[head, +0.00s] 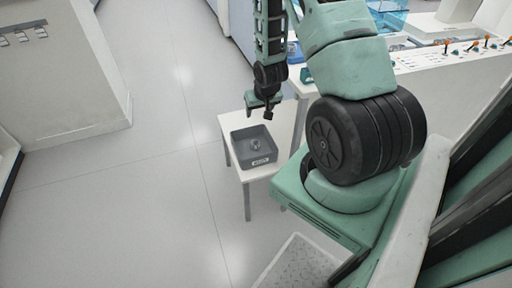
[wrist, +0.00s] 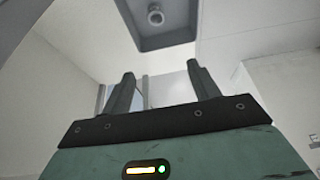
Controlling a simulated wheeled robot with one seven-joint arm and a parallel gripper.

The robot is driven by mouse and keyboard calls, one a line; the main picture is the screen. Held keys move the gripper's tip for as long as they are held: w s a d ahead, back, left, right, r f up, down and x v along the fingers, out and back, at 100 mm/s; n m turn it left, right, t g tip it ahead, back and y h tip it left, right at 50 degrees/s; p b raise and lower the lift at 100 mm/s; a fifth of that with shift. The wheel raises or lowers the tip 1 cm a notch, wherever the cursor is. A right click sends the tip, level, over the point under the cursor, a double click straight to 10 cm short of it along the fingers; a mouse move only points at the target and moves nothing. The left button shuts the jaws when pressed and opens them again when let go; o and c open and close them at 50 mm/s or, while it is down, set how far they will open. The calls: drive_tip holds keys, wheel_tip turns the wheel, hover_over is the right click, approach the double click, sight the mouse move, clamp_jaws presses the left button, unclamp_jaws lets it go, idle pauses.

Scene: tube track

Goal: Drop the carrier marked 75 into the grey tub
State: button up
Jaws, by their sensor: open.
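The grey tub (head: 242,148) stands on a small white table and has a pale label on its front wall. A small grey round piece (head: 254,146), which looks like a carrier, lies inside on the tub floor. I cannot read any number on it. My gripper (head: 267,106) hangs above and behind the tub, apart from it. In the wrist view my gripper (wrist: 162,82) has its two fingers spread with nothing between them. The tub (wrist: 176,40) shows at the top of that view, with the round piece (wrist: 155,15) in it.
The small white table (head: 285,124) has bare top behind and right of the tub. A white bench (head: 450,72) with orange-topped levers stands at the right, with a clear blue box (head: 392,20) behind it. The floor on the left is clear.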

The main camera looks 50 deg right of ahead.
drive_tip(key=v, duration=0.7)
drive_tip(key=shift+r+p, duration=0.15)
drive_tip(key=shift+p, duration=0.25)
drive_tip(key=shift+a, duration=0.1)
